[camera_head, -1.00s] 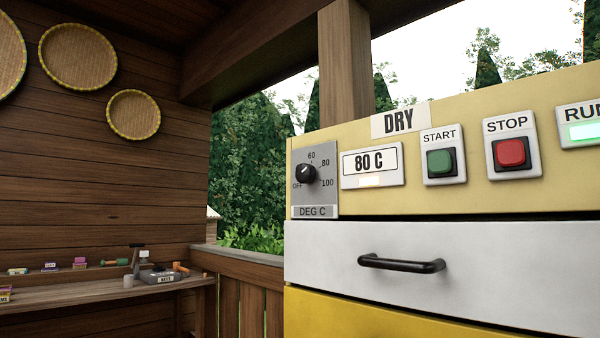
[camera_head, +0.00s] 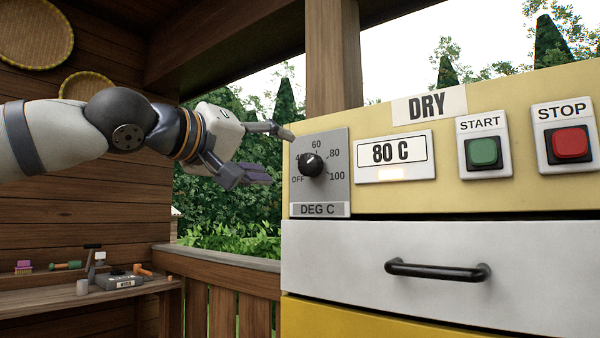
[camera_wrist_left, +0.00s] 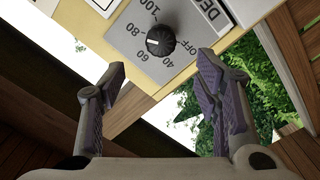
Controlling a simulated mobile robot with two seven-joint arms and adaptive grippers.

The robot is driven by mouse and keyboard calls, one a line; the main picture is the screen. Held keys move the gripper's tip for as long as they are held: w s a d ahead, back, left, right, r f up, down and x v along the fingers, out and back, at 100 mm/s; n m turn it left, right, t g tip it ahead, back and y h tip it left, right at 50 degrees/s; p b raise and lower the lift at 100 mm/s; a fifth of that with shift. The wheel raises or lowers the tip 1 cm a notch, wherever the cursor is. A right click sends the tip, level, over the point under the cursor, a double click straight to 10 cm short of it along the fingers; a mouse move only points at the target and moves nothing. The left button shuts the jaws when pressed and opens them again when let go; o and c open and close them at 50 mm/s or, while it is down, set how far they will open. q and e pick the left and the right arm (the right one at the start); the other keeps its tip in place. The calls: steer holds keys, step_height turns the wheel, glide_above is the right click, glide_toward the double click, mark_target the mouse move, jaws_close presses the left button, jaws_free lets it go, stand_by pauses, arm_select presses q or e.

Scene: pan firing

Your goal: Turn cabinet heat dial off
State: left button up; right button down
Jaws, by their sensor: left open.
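The black heat dial (camera_head: 313,165) sits on a grey plate (camera_head: 335,192) marked OFF to 100, with DEG C below. My left gripper (camera_head: 277,154) is open and empty, to the left of the dial. In the left wrist view my left gripper (camera_wrist_left: 163,72) has its fingers spread, with the dial beyond and between them, apart from both. My right gripper is out of view.
A green START button (camera_head: 483,152) and red STOP button (camera_head: 570,144) are on the same yellow panel. A black drawer handle (camera_head: 437,271) sticks out below. A wooden railing (camera_head: 225,265) and a workbench (camera_head: 60,293) with small items stand at the left.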

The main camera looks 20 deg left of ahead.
mark_target(306, 164)
arm_select(q)
steer(key=x, duration=0.9)
steer(key=shift+w+d+f, duration=0.1)
steer(key=shift+w+d, duration=0.05)
steer(key=shift+w, duration=0.2)
steer(key=shift+c, duration=0.6)
steer(key=c, duration=1)
